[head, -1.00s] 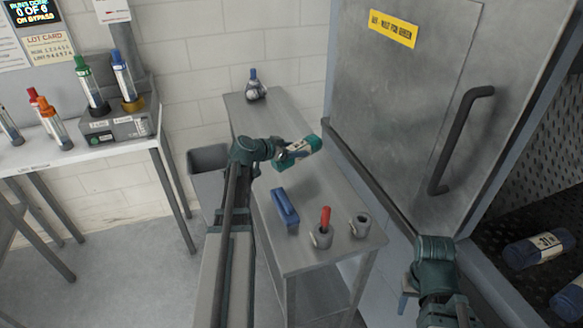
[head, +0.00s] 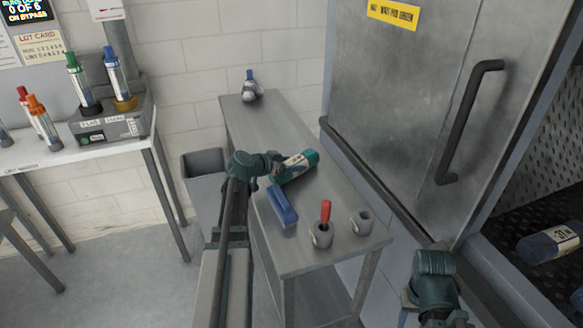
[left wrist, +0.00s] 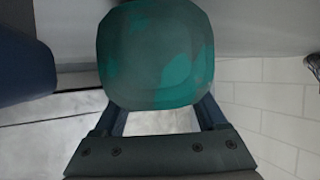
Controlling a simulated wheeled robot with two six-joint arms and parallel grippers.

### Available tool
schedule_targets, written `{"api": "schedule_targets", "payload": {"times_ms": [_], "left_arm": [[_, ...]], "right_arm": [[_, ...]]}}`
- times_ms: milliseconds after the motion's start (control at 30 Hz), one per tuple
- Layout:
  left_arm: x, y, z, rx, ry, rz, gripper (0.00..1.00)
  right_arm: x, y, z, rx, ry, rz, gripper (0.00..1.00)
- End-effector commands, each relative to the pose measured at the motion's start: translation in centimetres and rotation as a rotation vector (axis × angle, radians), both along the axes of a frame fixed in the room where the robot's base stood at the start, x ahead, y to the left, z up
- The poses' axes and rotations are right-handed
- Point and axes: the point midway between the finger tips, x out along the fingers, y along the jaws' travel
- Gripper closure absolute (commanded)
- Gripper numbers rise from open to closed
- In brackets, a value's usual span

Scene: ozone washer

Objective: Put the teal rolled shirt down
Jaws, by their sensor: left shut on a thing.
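The teal rolled shirt (head: 311,158), with a pale label around it, is at the middle of the grey bench (head: 340,215), close above or on its top; I cannot tell which. My left gripper (head: 277,173) is shut on its near left end. In the left wrist view the shirt's round teal end (left wrist: 155,55) fills the upper middle, between the two fingers of my left gripper (left wrist: 163,115). My right arm's end (head: 436,290) is at the lower right, away from the shirt; its fingers do not show clearly.
A blue block-like thing (head: 281,207) lies just in front of the shirt. A grey cup with a red-handled tool (head: 325,213) and another grey cup (head: 361,222) stand nearer. A small bottle (head: 251,90) stands at the far end. The steel door (head: 400,110) borders the bench's right.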

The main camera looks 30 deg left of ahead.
Motion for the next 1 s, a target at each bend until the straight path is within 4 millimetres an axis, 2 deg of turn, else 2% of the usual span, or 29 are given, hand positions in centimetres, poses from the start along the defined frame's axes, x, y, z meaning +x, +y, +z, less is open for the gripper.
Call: {"api": "schedule_targets", "payload": {"times_ms": [200, 233, 367, 700, 1000], "left_arm": [[0.0, 0.0, -0.4, 0.000, -0.001, 0.000, 0.94], [0.0, 0.0, -0.3, 0.000, 0.000, 0.000, 0.22], [0.0, 0.0, -0.2, 0.000, 0.000, 0.000, 0.00], [-0.2, 0.0, 0.4, 0.000, 0.000, 0.001, 0.00], [-5.5, 1.3, 3.2, 0.000, 0.000, 0.003, 0.00]], "right_arm": [[0.0, 0.0, -0.4, 0.000, 0.000, 0.000, 0.50], [0.0, 0.0, -0.3, 0.000, 0.000, 0.000, 0.50], [0.0, 0.0, -0.2, 0.000, 0.000, 0.000, 0.50], [0.0, 0.0, 0.4, 0.000, 0.000, 0.000, 0.50], [0.0, 0.0, 3.2, 0.000, 0.000, 0.000, 0.50]]}}
